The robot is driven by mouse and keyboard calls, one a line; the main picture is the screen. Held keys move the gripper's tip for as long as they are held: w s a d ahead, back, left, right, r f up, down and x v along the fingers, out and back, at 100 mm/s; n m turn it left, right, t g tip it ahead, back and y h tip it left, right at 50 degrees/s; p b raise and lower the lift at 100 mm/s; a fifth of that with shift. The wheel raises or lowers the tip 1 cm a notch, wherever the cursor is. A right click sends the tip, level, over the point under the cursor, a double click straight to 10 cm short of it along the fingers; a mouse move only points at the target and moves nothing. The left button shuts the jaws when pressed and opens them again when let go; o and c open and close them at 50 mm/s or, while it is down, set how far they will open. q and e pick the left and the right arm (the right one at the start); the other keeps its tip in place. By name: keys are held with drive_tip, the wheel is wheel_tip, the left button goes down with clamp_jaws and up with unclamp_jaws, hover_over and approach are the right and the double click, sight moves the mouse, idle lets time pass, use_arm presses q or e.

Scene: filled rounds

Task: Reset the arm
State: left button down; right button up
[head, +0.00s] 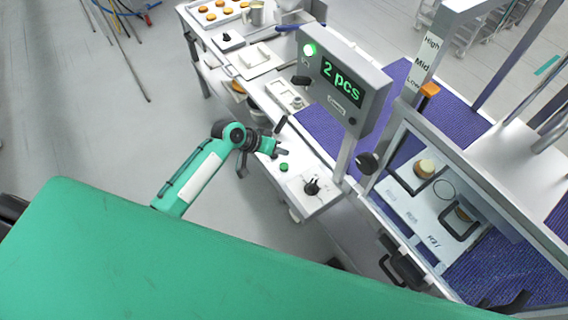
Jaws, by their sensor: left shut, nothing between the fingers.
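My left arm is green and reaches up from the lower left in the head view. Its dark left gripper (279,151) is shut and empty. It hangs near the front edge of the white workbench (318,202), above and beside a green button (284,167). A black knob or lever on a pale plate (313,186) is to the right of the gripper, apart from it. My right gripper is not in view.
A display box (345,84) reading "2 pcs" stands on a post, with a lit green lamp (310,50). Behind it is a purple conveyor belt (322,128). A framed guard holds a "High, Mid, Low" scale (424,62). Open floor (95,130) lies left.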

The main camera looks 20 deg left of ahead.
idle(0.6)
use_arm(q)
drive_tip(key=s+m+g+y, duration=0.1)
drive_tip(key=s+y, duration=0.2)
drive_tip(key=s, duration=1.3)
drive_tip(key=s+a+r+n+y, duration=0.1)
drive_tip(key=s+a+r+y, duration=0.15)
drive_tip(key=s, duration=0.35)
drive_tip(key=s+a+r+y, duration=0.2)
drive_tip(key=s+a+r, duration=0.1)
drive_tip(key=s, duration=0.4)
wheel_tip(320, 180, down, 38)
drive_tip(key=g+b, duration=0.2)
drive_tip(key=b, duration=0.4)
drive_tip(key=s+a+f+b, duration=0.1)
drive_tip(key=s+f+b, duration=0.1)
drive_tip(key=s+f, duration=0.7)
drive_tip(key=s+a+f+g+b, duration=0.1)
drive_tip(key=s+a+f+b, duration=0.1)
drive_tip(key=s+f, duration=0.8)
wheel_tip(320, 180, down, 5)
drive_tip(key=shift+s+a+r+b, duration=0.1)
drive_tip(key=shift+s+a+b, duration=0.15)
drive_tip(key=shift+b, duration=0.4)
